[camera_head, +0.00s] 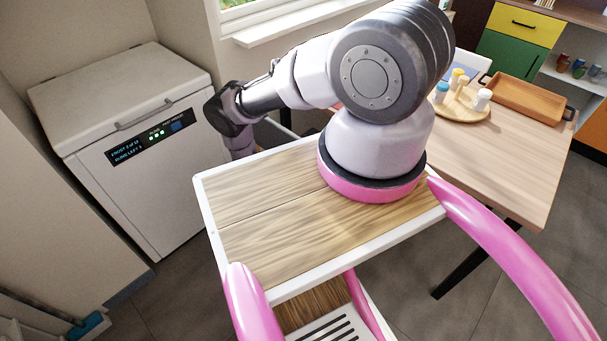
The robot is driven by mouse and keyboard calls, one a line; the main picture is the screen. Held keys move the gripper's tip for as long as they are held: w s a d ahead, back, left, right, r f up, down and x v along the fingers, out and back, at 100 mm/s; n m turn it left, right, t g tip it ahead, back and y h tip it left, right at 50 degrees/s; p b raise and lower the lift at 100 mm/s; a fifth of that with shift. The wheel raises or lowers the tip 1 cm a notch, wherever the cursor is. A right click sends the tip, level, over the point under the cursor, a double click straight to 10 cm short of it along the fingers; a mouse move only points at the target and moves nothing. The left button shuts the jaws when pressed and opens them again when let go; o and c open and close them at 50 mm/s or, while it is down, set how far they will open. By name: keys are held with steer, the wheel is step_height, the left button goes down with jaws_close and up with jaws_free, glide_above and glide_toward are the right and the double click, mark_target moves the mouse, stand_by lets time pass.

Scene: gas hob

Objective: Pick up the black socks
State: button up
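No black socks can be made out in the head view. My arm reaches left from its pink-ringed mount, and its wrist bends downward in front of the white chest. My gripper is not visible; the wrist's lower end passes out of sight behind the wooden top of my base. What it holds or touches is hidden.
A white chest (125,130) with a closed lid and lit display stands at left. At right, a wooden table (500,160) bears a round board (466,115) with small bottles and an orange-brown tray (527,101). Grey floor (180,295) is open at lower left.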

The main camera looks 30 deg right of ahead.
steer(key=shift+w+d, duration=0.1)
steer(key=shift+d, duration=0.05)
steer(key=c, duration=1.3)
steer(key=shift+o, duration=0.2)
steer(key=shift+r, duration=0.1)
